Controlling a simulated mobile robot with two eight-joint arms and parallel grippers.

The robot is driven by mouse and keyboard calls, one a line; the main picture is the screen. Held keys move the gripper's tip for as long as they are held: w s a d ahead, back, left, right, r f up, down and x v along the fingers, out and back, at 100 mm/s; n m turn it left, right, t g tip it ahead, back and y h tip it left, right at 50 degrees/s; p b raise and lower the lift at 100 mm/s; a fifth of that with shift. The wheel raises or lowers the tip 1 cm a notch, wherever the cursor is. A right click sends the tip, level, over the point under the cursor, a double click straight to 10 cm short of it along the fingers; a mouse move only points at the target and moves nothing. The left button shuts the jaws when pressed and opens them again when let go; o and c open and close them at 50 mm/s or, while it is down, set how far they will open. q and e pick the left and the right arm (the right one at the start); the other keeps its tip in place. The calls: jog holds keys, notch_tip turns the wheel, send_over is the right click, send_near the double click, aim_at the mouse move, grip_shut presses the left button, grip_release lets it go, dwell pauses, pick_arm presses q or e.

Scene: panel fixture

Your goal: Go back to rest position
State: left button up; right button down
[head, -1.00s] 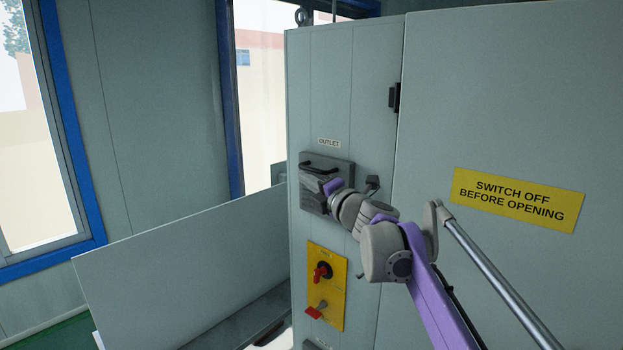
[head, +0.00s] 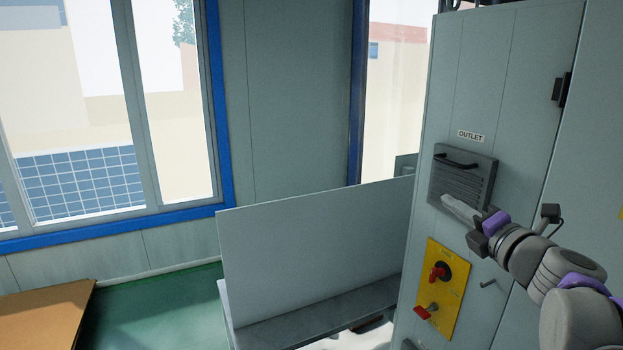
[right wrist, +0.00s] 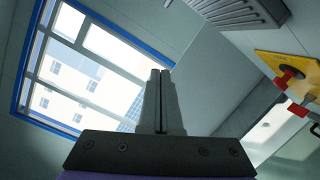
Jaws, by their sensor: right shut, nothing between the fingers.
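My right gripper (head: 462,207) is in front of the grey cabinet (head: 491,75), just below the louvred outlet cover (head: 462,178) with its black handle. Its fingers point left and are shut together with nothing between them. In the right wrist view, the shut fingers of the right gripper (right wrist: 161,98) stand upright in the middle, clear of the cover, whose slats (right wrist: 240,12) show at the top right. I cannot tell from the head view whether the fingers touch the cover. My left gripper is not in view.
A yellow switch panel (head: 442,285) with two red handles sits below the outlet cover. A pale upright panel (head: 318,250) stands left of the cabinet. A brown flat surface (head: 45,317) lies at the lower left, with bare green floor (head: 160,305) beside it. Windows line the back wall.

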jog(key=s+a+f+n+g+y, duration=0.1)
jog(key=s+a+f+n+g, duration=0.35)
jog(key=a+f+n, duration=0.55)
jog(key=s+a+f+n+g+y, duration=0.1)
jog(key=s+a+f+n+g, duration=0.35)
jog(key=f+n, duration=0.85)
jog(key=s+f+n+g+h, duration=0.3)
jog(key=s+f+n, duration=1.2)
jog(key=n, duration=0.8)
notch_tip(320, 180, down, 3)
jog(key=shift+s+d+f+n+h, duration=0.1)
jog(key=shift+s+d+n+h, duration=0.25)
jog(key=shift+h, duration=0.55)
jog(key=shift+s, duration=0.15)
